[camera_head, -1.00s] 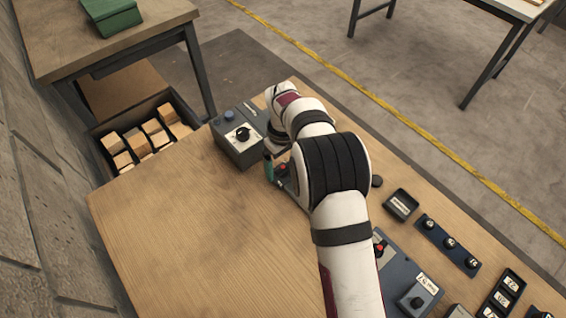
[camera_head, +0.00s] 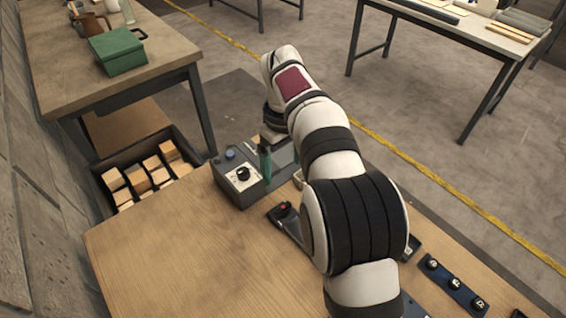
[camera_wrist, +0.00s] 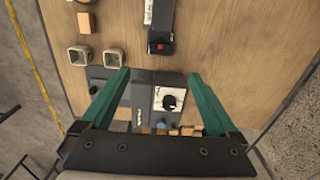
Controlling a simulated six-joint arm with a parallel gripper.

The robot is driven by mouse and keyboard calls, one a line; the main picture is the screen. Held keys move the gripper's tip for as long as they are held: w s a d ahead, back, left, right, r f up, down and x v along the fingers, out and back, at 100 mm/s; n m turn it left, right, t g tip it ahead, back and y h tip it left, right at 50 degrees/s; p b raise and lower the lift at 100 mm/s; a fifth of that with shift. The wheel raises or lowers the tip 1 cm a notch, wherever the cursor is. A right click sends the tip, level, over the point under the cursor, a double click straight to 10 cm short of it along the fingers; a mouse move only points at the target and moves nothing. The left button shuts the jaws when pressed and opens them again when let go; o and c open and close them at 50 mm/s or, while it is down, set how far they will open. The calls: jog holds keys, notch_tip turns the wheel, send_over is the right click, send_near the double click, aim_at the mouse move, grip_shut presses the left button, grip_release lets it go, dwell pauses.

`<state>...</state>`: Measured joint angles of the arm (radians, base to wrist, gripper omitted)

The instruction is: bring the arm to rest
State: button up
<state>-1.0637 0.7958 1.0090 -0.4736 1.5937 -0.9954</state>
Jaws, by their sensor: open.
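My gripper (camera_wrist: 159,73) has two teal fingers, spread apart with nothing between them. In the wrist view it hangs over the grey control box (camera_wrist: 143,92), which has a black dial on a white plate. In the head view the box (camera_head: 232,190) stands at the far end of the wooden workbench (camera_head: 190,255). One teal finger (camera_head: 265,165) shows just right of the box; my arm hides part of the other side. I cannot tell the exact gap between fingertips and box.
A device with a red button (camera_head: 285,209) lies near the box. Two square cups (camera_wrist: 114,57) and a small wooden block (camera_wrist: 83,22) are beside it. A crate of wooden blocks (camera_head: 118,160) stands left of the bench. The bench's left part is clear.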

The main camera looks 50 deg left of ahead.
dwell(0.4)
jog(key=w+d+r+m, duration=0.1)
jog(key=d+r+m, duration=0.2)
jog(key=d, duration=0.5)
jog(key=w+d+r+m, duration=0.2)
jog(key=d+m, duration=0.2)
jog(key=d, duration=0.4)
jog(key=w+d+r+m, duration=0.1)
jog(key=d+r+m, duration=0.2)
jog(key=d, duration=0.4)
jog(key=s+d+m+y, duration=0.1)
jog(key=s+d+m, duration=0.3)
jog(key=d, duration=0.3)
jog(key=s+d+m, duration=0.3)
jog(key=d+m, duration=0.1)
jog(key=d, duration=0.3)
jog(key=s+d+f+m, duration=0.4)
jog(key=s+f+m, duration=0.1)
jog(key=s, duration=0.4)
jog(key=shift+d+m+y, duration=0.3)
jog(key=shift+m+y, duration=0.1)
jog(key=shift+c, duration=0.3)
